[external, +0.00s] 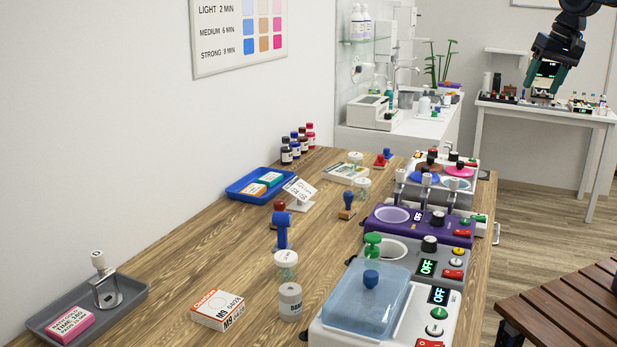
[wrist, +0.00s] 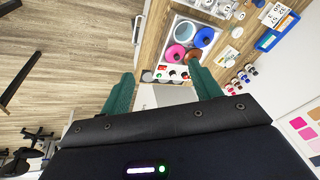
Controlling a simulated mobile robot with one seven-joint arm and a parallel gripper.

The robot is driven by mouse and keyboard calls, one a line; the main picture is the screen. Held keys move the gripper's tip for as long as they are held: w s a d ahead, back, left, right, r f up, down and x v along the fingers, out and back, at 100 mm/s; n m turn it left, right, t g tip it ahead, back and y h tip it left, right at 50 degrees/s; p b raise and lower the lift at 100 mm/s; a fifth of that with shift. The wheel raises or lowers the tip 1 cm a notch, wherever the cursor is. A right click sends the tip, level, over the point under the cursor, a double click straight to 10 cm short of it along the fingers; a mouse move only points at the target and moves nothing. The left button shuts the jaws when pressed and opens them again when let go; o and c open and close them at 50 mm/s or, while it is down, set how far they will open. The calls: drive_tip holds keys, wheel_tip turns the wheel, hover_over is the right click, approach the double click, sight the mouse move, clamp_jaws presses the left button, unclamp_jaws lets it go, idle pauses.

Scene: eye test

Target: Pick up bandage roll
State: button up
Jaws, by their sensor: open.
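The likely bandage roll (external: 290,302) is a small white cylinder with dark lettering, upright on the wooden counter (external: 170,262) in the external view. It stands just in front of a lidded clear jar (external: 286,266) and right of an orange and white box (external: 218,309). My gripper (external: 546,80) hangs at the upper right of the external view, far from the roll and high above the floor area. Its teal fingers are apart and empty. They also show in the wrist view (wrist: 160,72), with nothing between them. I cannot make out the roll in the wrist view.
A device with a blue translucent cover (external: 366,298) stands right of the roll. A purple device (external: 420,222) is behind it. A blue stamp (external: 282,232) stands behind the jar. A grey tray (external: 130,292) lies at left. A slatted wooden bench (external: 570,305) is at lower right.

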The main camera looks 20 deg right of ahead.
drive_tip(key=w+a+m, duration=0.1)
drive_tip(key=w+a, duration=0.2)
drive_tip(key=a, duration=0.3)
drive_tip(key=w+a+f+m+g, duration=0.1)
drive_tip(key=w+a, duration=0.1)
drive_tip(key=a, duration=0.5)
drive_tip(key=w+a+m, duration=0.1)
drive_tip(key=w+a, duration=0.2)
drive_tip(key=a, duration=0.3)
drive_tip(key=a+f+m+g, duration=0.1)
drive_tip(key=a+f, duration=0.2)
drive_tip(key=a, duration=0.6)
drive_tip(key=a+f+m, duration=0.1)
drive_tip(key=a+f, duration=0.1)
drive_tip(key=a, duration=0.7)
drive_tip(key=m+g+h, duration=0.1)
drive_tip(key=m, duration=0.3)
hover_over(289, 290)
wheel_tip(289, 290, down, 18)
drive_tip(key=shift+w+d, duration=0.1)
drive_tip(key=shift+w, duration=0.05)
drive_tip(key=shift+f+m, duration=0.2)
drive_tip(key=shift+m, duration=0.1)
wheel_tip(289, 290, down, 11)
drive_tip(key=shift+r, duration=0.2)
drive_tip(key=c, duration=1.1)
